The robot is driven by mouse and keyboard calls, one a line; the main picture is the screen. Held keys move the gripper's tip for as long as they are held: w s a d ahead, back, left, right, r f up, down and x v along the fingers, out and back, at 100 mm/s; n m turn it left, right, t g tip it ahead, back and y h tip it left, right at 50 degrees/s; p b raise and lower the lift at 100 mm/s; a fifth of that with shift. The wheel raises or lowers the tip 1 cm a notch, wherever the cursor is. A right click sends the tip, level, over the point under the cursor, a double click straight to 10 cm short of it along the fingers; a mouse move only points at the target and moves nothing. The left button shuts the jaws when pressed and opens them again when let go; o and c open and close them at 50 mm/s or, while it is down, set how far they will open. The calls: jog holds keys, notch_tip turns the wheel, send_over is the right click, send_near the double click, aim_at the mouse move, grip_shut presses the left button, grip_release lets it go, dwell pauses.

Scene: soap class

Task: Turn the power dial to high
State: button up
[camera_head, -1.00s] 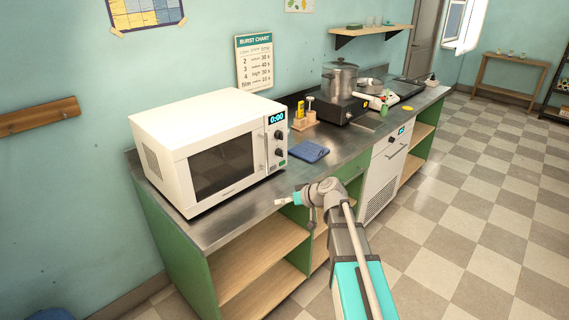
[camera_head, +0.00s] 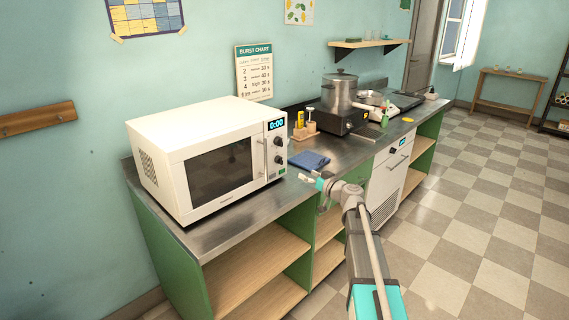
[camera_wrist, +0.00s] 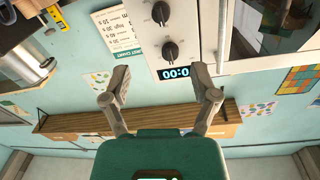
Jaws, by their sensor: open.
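The white microwave (camera_head: 215,118) stands on the near end of the counter, showing 0:00 on its display (camera_head: 277,125). Its panel has an upper dark dial (camera_head: 277,142) and a lower dark dial (camera_head: 280,160). The wrist view is upside down and shows the upper dial (camera_wrist: 170,50) beside the display (camera_wrist: 176,72), with the lower dial (camera_wrist: 160,13) farther up the picture. Labels are too small to read. My gripper (camera_wrist: 160,72) is open and empty, apart from the dials. In the head view my gripper (camera_head: 307,178) is to the right of the panel.
A blue cloth (camera_head: 310,160) lies on the counter right of the microwave. Beyond are small bottles in a wooden holder (camera_head: 305,132) and a metal pot (camera_head: 340,92) on a black burner. A burst chart (camera_head: 254,72) hangs behind. The floor to the right is open.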

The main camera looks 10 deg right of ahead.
aim_at(282, 162)
jog(key=shift+w+a, duration=0.1)
jog(key=shift+w, duration=0.05)
jog(key=x, duration=1.3)
jog(key=shift+w+a, duration=0.15)
jog(key=shift+a, duration=0.05)
